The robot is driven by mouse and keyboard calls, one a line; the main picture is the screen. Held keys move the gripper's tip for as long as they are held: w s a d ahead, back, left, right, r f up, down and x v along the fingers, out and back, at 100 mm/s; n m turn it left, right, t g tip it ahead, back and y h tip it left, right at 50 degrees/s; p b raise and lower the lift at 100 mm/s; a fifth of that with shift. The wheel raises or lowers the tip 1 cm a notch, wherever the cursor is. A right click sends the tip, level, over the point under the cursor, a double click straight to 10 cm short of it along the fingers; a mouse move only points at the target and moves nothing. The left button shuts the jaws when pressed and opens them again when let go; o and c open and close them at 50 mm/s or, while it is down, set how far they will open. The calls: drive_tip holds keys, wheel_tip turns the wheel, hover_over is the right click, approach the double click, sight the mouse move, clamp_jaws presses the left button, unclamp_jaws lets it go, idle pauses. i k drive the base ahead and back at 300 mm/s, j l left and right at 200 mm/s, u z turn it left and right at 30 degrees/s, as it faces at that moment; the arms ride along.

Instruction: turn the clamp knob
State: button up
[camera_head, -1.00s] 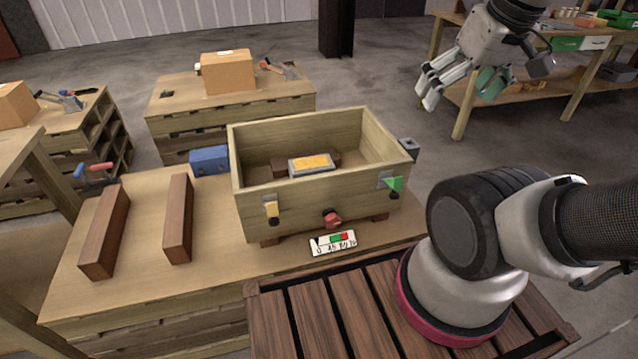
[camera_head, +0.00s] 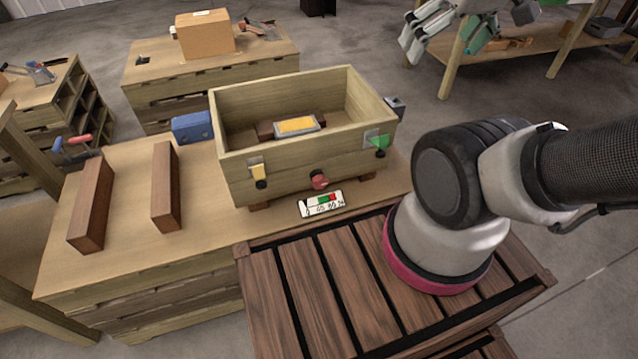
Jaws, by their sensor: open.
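A wooden box (camera_head: 232,165) stands on the workbench and holds a yellow-topped block (camera_head: 297,125). On its front wall are a round red knob (camera_head: 320,180) at the middle bottom, a yellow fitting with a dark knob (camera_head: 259,174) at the left and a green fitting (camera_head: 377,141) at the right. I cannot tell for sure which is the clamp knob; the red one looks most like it.
Two brown wooden bars (camera_head: 92,205) (camera_head: 165,187) lie on the bench at left. A blue box (camera_head: 192,126) and red-and-blue-handled tools (camera_head: 75,148) sit behind. A small display panel (camera_head: 322,204) lies before the box. A slatted wooden platform (camera_head: 300,280) is in front.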

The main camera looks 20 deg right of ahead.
sight(320, 181)
drive_tip(key=k+l, duration=0.1)
drive_tip(key=l, duration=0.2)
drive_tip(key=k+l, duration=0.1)
drive_tip(key=l, duration=0.2)
drive_tip(key=k+l, duration=0.15)
drive_tip(key=l, duration=0.2)
drive_tip(key=k+l, duration=0.1)
drive_tip(key=l, duration=0.2)
drive_tip(key=u, duration=0.05)
